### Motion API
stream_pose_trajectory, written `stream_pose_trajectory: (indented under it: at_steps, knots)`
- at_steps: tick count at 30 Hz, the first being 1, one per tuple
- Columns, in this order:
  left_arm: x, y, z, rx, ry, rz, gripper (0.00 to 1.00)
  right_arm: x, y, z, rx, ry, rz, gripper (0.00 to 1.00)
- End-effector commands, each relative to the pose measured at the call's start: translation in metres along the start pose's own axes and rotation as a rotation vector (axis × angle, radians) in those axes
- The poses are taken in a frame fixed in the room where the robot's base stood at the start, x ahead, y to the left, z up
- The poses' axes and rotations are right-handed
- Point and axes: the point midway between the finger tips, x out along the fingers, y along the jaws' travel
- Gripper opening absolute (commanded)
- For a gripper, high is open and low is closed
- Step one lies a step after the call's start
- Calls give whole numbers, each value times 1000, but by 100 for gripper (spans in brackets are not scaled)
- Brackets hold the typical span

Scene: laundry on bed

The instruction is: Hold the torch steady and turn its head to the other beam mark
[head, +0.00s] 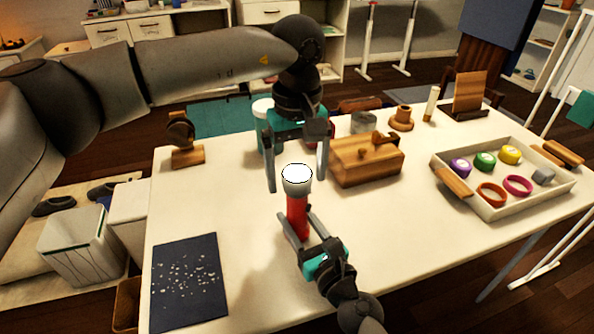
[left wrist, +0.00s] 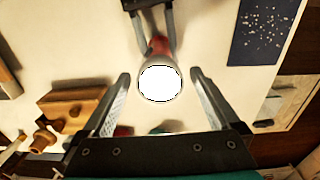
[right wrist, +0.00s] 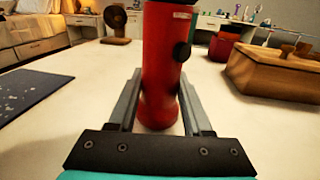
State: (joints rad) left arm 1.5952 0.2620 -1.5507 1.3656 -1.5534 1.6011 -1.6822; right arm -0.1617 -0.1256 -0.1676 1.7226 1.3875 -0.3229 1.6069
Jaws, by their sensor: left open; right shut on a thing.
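The torch has a red body (head: 297,216) and a pale head with a white lens (head: 297,174). It stands upright on the table, lens up. My right gripper (head: 296,232) is shut on the lower part of the red body, which fills the right wrist view (right wrist: 160,62) between the fingers. A dark round button shows on the body there. My left gripper (head: 297,180) is open above the torch, one finger on each side of the head, with gaps visible. In the left wrist view the lens (left wrist: 160,83) lies between the spread fingers. I cannot make out the beam marks.
A wooden box (head: 365,165) stands close behind and right of the torch. A tray (head: 500,208) with coloured rings and round pieces is at the right. A dark speckled mat (head: 188,283) lies at the front left. The table left of the torch (head: 215,200) is clear.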

Motion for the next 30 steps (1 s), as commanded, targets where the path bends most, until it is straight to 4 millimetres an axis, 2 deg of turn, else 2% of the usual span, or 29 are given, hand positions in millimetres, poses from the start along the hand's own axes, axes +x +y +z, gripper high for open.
stream_pose_trajectory:
  at_steps: [7,27,30]
  knots:
    - [0,0,0,0,0,0,93,0,0,-1,0,1,0,0]
    - [0,0,0,-1,1,0,18,0,0,-1,0,1,0,0]
    - [0,0,0,-1,1,0,10,0,0,-1,0,1,0,0]
